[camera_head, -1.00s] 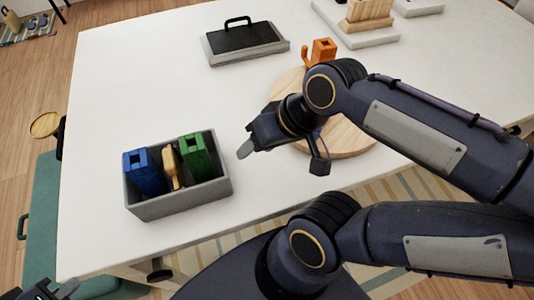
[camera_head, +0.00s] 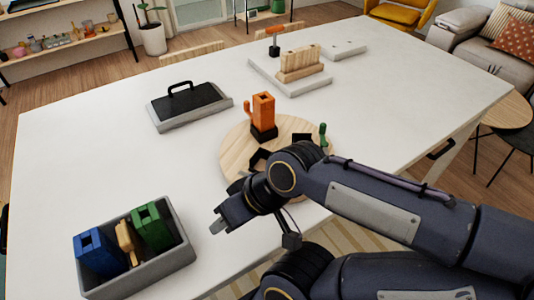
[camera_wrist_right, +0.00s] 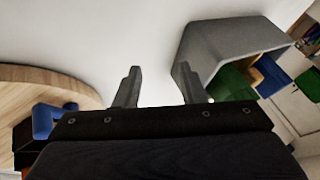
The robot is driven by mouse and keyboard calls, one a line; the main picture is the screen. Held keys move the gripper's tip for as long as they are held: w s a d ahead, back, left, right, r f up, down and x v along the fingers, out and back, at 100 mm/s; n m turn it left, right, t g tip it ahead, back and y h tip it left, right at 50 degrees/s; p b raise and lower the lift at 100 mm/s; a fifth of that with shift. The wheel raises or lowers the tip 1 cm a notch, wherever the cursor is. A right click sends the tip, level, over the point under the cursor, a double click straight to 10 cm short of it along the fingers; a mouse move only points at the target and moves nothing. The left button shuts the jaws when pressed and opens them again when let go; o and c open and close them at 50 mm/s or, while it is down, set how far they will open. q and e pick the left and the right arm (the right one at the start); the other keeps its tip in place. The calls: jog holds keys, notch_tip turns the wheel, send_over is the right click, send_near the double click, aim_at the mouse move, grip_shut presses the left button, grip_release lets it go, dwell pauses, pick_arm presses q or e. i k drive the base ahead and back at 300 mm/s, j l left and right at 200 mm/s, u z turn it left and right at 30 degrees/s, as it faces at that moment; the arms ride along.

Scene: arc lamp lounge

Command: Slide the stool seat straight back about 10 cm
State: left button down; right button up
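I cannot surely pick out a stool seat. A round wooden board (camera_head: 237,150) lies on the white table, partly hidden by my right arm. A small round wooden top (camera_head: 507,110) stands beyond the table's right side; I cannot tell if it is a stool. My right gripper (camera_head: 252,232) is over the table, between the round board and a grey bin. In the right wrist view, its fingers (camera_wrist_right: 161,82) are apart with nothing between them, and the board (camera_wrist_right: 45,82) shows at the left. My left gripper is out of view.
The grey bin (camera_head: 182,262) holds blue, tan and green pieces. An orange piece (camera_head: 262,112) on a dark base and a green piece (camera_head: 323,135) are on or near the board. A black-topped tray (camera_head: 190,104) and a pale tray (camera_head: 290,84) stand behind. The table's far left is clear.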

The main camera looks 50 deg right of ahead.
aim_at(244, 148)
jog(key=k+z, duration=0.1)
jog(key=z, duration=0.25)
jog(key=k+z, duration=0.15)
jog(key=z, duration=0.2)
jog(key=k+z, duration=0.1)
jog(key=z, duration=0.8)
jog(key=i+l+u, duration=0.1)
jog(key=l+u, duration=0.85)
jog(key=j, duration=0.1)
